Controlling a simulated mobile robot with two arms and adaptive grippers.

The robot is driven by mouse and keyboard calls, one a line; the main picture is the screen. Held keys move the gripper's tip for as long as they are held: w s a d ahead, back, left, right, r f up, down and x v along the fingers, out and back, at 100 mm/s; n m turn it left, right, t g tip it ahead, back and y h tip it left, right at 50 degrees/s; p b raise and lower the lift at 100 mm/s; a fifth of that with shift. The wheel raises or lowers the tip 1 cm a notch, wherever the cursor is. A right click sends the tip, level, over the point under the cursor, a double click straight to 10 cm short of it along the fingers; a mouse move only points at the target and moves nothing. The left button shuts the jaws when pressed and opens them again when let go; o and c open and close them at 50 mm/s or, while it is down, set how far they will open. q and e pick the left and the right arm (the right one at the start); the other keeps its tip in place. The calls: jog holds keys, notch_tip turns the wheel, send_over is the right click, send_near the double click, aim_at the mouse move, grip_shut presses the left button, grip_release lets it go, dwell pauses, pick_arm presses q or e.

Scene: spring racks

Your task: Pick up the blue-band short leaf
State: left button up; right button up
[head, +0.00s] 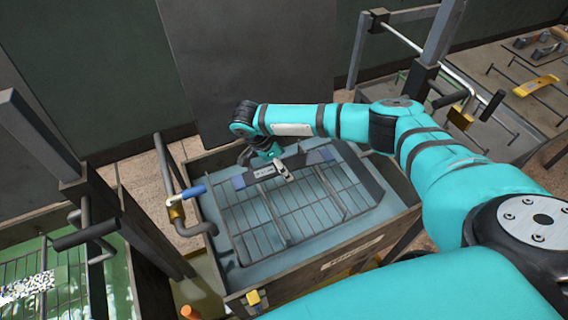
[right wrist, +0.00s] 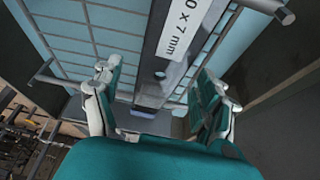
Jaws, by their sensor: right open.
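A grey flat leaf (head: 294,162) lies across the back of a wire rack in the middle bin. It has blue at its ends and a white label near its left part. My right gripper (head: 284,172) is over the leaf, close to the label. In the right wrist view the leaf (right wrist: 163,62) runs between the two spread fingers of the right gripper (right wrist: 160,80), with a label reading "0 x 7 mm". The fingers are open, and I cannot tell whether they touch the leaf. My left gripper is not in view.
The wire rack (head: 285,213) sits in a bin of bluish liquid with raised brown walls (head: 345,262). A bent pipe with a blue handle (head: 187,193) stands at its left. A green bin (head: 75,285) is at left, and another rack bench (head: 510,85) at right.

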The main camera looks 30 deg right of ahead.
jog(key=shift+d+f, duration=0.1)
jog(key=shift+f, duration=0.2)
jog(key=c, duration=1.5)
jog(key=shift+w+r, duration=0.1)
grip_shut()
jog(key=shift+r, duration=0.1)
